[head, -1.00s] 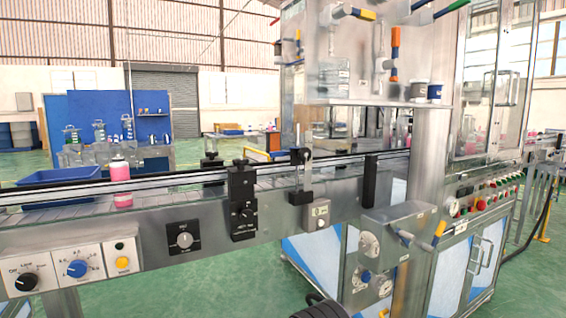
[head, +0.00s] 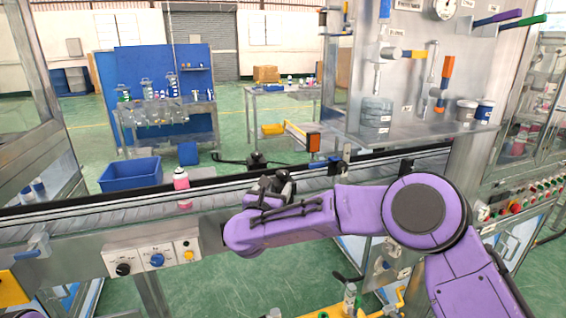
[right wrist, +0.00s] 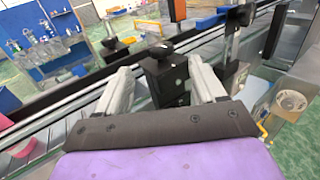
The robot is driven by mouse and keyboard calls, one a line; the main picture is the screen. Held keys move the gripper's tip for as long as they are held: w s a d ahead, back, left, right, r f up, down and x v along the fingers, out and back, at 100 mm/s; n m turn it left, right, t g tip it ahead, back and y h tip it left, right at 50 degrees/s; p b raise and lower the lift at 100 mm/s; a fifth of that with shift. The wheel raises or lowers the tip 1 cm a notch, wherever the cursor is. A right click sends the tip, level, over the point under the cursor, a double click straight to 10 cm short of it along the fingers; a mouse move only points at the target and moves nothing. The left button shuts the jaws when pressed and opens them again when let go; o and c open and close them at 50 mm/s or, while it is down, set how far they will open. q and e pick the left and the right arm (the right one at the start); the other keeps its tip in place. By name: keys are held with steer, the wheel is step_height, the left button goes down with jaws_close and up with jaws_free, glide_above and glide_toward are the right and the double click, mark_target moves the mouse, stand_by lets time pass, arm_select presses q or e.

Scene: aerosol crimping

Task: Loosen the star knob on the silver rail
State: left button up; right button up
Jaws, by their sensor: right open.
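The star knob (right wrist: 162,51) is black and tops a black clamp block (right wrist: 168,80) beside the silver rail (right wrist: 85,103). In the right wrist view my right gripper (right wrist: 160,66) is open, with one pale finger on each side of the block. The fingers look apart from the block, and the knob stands between and slightly beyond their tips. In the head view my purple right arm reaches in from the right, and its gripper (head: 271,191) is dark and partly hidden at the rail. My left gripper is not in view.
A blue bin (head: 130,174) is behind the rail. A control panel (head: 155,259) is on the conveyor front. An upright post (right wrist: 232,45) stands close right of the clamp block.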

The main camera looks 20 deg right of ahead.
mark_target(281, 178)
steer(key=p+x, duration=0.2)
steer(key=x, duration=0.6)
steer(key=shift+w+d+f+p, duration=0.15)
steer(key=shift+w+d+p, duration=0.05)
steer(key=shift+w+p, duration=0.15)
steer(key=shift+w+d+f, duration=0.1)
steer(key=shift+w+d, duration=0.15)
steer(key=shift+w, duration=0.2)
steer(key=c, duration=1.1)
